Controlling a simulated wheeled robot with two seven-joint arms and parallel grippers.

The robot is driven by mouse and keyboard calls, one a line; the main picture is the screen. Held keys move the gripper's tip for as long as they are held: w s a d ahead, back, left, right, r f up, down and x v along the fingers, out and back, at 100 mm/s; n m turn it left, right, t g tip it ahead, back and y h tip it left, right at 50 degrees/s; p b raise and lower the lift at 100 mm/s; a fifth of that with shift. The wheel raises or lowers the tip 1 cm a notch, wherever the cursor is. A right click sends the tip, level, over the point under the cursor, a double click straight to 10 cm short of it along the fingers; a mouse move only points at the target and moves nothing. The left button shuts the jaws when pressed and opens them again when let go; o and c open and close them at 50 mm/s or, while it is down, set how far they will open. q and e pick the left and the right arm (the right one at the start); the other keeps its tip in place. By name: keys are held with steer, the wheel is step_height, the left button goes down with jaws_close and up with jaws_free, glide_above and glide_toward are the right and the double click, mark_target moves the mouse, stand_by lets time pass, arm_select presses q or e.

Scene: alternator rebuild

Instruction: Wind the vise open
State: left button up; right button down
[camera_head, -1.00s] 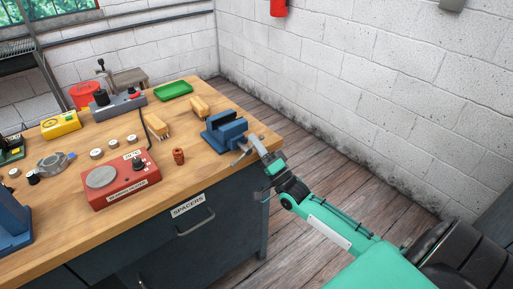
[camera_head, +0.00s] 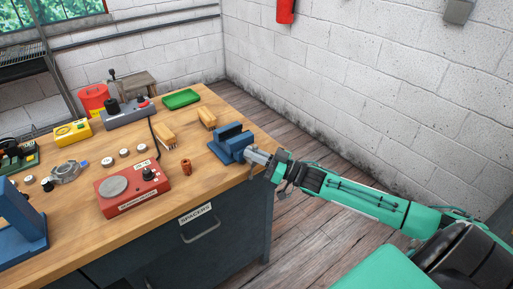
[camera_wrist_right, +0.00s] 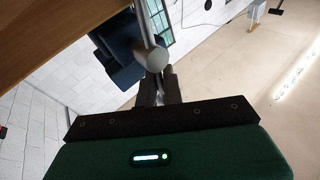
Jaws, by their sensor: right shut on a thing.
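The blue vise (camera_head: 230,143) sits near the right edge of the wooden workbench, with a gap showing between its jaws. It also shows dark in the right wrist view (camera_wrist_right: 112,60). My right gripper (camera_head: 262,157) is at the vise's front end and shut on the vise handle, whose round grey knob (camera_wrist_right: 157,59) shows between the fingers in the right wrist view. In the head view the gripper hides most of the handle. My left gripper is not in view.
A white block wall (camera_head: 360,100) stands to the right, beyond open floor.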

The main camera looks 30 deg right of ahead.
steer(key=n+g+p, duration=0.1)
steer(key=n+p, duration=0.1)
steer(key=a+n+g+h+p, duration=0.1)
steer(key=n+p, duration=0.1)
steer(key=shift+s+a+n+g, duration=0.15)
steer(key=shift+a+n+g, duration=0.05)
steer(key=shift+n+g, duration=0.1)
steer(key=shift+a+p, duration=0.1)
steer(key=shift+p, duration=0.3)
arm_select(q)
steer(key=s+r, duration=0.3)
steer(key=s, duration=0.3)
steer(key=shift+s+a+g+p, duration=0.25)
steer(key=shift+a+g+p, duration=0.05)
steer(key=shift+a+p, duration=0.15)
arm_select(e)
steer(key=shift+a+f+n+g+h, duration=0.2)
steer(key=shift+n+g+h, duration=0.15)
steer(key=shift+n, duration=0.25)
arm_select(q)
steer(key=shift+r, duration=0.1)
arm_select(e)
steer(key=c, duration=1.9)
jaws_free()
steer(key=shift+d, duration=0.1)
